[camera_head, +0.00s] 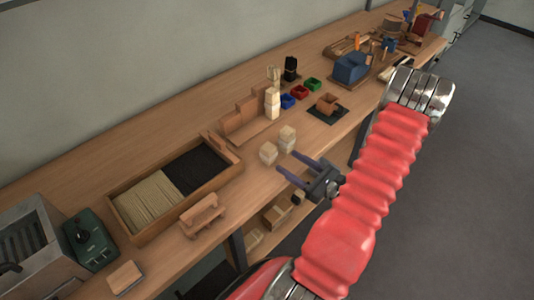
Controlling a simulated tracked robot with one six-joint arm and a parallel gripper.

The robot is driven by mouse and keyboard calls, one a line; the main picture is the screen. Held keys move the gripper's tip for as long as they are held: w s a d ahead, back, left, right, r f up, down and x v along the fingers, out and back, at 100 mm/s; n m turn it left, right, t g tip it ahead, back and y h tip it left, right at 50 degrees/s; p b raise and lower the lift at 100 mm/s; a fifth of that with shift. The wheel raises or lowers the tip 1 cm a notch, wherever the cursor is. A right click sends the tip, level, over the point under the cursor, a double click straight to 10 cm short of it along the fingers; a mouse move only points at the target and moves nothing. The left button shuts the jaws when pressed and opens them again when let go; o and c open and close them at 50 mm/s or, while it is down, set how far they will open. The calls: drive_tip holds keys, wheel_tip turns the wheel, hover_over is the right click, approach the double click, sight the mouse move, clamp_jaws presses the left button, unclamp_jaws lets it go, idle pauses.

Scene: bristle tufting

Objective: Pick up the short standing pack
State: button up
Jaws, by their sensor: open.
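Two small cream packs stand upright, close together, on the wooden bench just beyond my gripper. The left pack (268,153) looks slightly shorter than the right pack (287,138). A taller cream stack (272,102) stands farther back by the wooden stepped rack. My gripper (286,162) is open, with its two dark fingers pointing left over the bench's front edge. Nothing is between the fingers. The packs are beyond the fingertips and look apart from them.
A wooden tray (143,239) with pale and black bristles lies left of the packs. The wooden stepped rack (240,120) stands behind them. Blue (287,101), red (299,92) and green (312,84) bins sit behind. A small wooden stand (202,215) is near the front edge.

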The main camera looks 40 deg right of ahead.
sight(274, 153)
drive_tip(key=shift+w+a, duration=0.15)
drive_tip(key=shift+w, duration=1.3)
drive_tip(key=shift+w+a, duration=0.2)
drive_tip(key=shift+w, duration=1.2)
drive_tip(key=shift+w+a, duration=0.15)
drive_tip(key=shift+w, duration=1.3)
drive_tip(key=shift+w, duration=0.15)
drive_tip(key=shift+w+a, duration=0.2)
drive_tip(key=shift+w, duration=1.05)
drive_tip(key=shift+w+a, duration=0.2)
drive_tip(key=shift+w, duration=1)
drive_tip(key=c, duration=1.2)
drive_tip(key=shift+o, duration=0.2)
drive_tip(key=shift+r, duration=0.15)
